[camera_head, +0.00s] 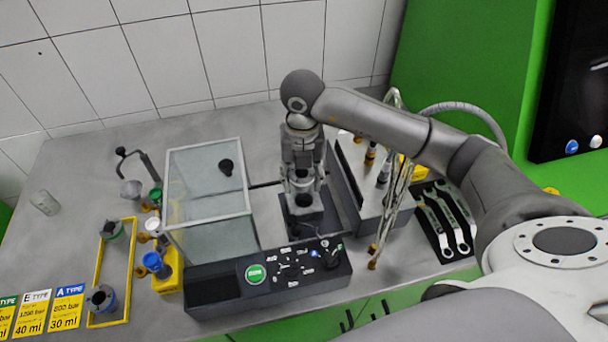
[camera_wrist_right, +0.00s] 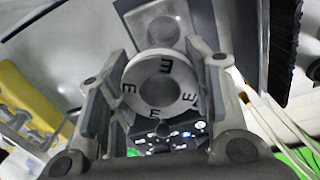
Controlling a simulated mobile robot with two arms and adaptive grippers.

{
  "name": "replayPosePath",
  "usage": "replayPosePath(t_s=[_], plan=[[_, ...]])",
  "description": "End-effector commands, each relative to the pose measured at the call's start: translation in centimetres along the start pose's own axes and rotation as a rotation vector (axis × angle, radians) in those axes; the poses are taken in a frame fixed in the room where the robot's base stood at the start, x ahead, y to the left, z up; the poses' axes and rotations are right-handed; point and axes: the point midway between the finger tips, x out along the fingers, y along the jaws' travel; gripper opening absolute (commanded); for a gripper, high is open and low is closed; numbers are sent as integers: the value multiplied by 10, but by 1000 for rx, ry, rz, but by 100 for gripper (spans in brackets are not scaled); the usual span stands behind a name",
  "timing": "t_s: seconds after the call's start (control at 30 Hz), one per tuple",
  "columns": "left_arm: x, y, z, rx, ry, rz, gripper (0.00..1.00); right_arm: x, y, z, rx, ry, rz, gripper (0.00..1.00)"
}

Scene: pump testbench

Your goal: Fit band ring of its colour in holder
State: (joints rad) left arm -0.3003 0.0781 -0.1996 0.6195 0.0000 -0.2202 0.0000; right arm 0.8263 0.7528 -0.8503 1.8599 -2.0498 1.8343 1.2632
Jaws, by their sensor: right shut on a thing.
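My right gripper (camera_head: 303,188) points down over the dark holder block (camera_head: 308,222) on the test bench, behind the control panel. In the right wrist view, my right gripper (camera_wrist_right: 158,100) is shut on a white ring (camera_wrist_right: 136,92) marked with several black letters E. The ring sits between the two fingers, with its round opening facing the camera. In the head view the fingers mostly hide the ring. I cannot tell whether it touches the holder. My left gripper is not in view.
A glass-walled box (camera_head: 205,190) stands left of my right gripper, and a grey box (camera_head: 365,185) stands close on its right. The black control panel (camera_head: 270,283) is in front. A yellow frame (camera_head: 98,270), type cards (camera_head: 33,312) and several small parts lie at left; wrenches (camera_head: 445,220) lie at right.

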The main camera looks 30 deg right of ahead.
Motion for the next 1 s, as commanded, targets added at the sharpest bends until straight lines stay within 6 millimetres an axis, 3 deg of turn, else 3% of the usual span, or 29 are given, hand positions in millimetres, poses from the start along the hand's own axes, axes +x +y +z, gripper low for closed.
replayPosePath(t_s=[0.2, 0.33, 0.57, 1.0], plan=[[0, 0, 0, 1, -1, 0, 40, 8, -3, 7, 327, 8, -7, 18], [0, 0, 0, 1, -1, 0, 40, 11, -5, 9, 439, 9, -11, 18], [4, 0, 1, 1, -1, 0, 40, 17, -6, 9, 492, 10, -13, 18], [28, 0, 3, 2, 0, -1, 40, 52, -6, 9, 489, 10, -12, 18]])
